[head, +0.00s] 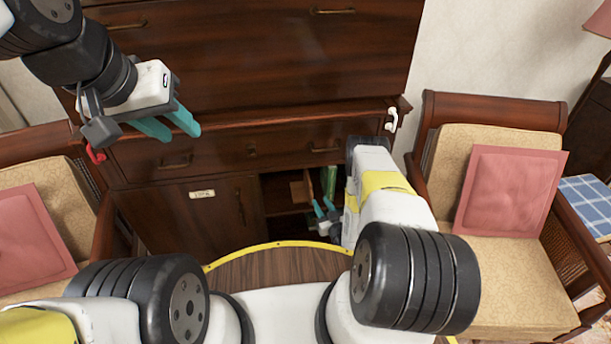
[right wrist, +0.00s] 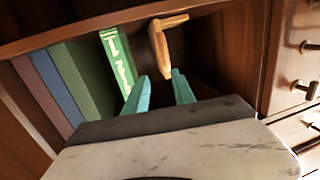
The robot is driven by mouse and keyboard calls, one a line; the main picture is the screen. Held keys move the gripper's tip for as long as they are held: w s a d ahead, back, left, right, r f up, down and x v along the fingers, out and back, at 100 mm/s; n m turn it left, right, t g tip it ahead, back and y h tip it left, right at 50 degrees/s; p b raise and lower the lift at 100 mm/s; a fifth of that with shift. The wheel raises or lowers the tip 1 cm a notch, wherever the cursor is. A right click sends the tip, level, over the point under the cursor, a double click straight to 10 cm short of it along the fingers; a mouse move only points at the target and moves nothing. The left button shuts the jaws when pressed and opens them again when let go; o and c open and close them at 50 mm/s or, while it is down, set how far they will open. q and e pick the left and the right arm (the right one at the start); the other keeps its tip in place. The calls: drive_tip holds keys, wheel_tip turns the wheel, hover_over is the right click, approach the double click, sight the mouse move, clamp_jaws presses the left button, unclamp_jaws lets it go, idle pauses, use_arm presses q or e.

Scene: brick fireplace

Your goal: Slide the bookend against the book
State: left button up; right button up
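My right gripper (head: 325,207) is at the shelf opening. In the right wrist view its teal fingers (right wrist: 160,88) are spread, with the bookend's lower end near or between the tips; contact cannot be told. My left gripper (head: 181,132) is raised in front of the cabinet, fingers apart and empty.
Several blue, purple and green books (right wrist: 62,82) stand beyond the lettered book. The shelf is bounded by wooden side walls and a closed cabinet door (head: 190,218). Armchairs with pink cushions (head: 508,190) flank the cabinet on both sides.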

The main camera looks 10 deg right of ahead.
sight(312, 197)
drive_tip(key=shift+t, duration=0.4)
drive_tip(key=shift+w+a+f, duration=0.25)
drive_tip(key=shift+w+a, duration=0.2)
drive_tip(key=shift+w, duration=0.55)
drive_tip(key=shift+w+a+f, duration=0.25)
drive_tip(key=shift+w+a, duration=0.25)
drive_tip(key=shift+w, duration=0.45)
drive_tip(key=shift+w+a+f, duration=0.25)
drive_tip(key=shift+w+a, duration=0.2)
drive_tip(key=shift+w, duration=0.55)
clamp_jaws()
drive_tip(key=shift+s+a+y, duration=0.1)
drive_tip(key=shift+a+y, duration=0.15)
drive_tip(key=shift+y, duration=0.05)
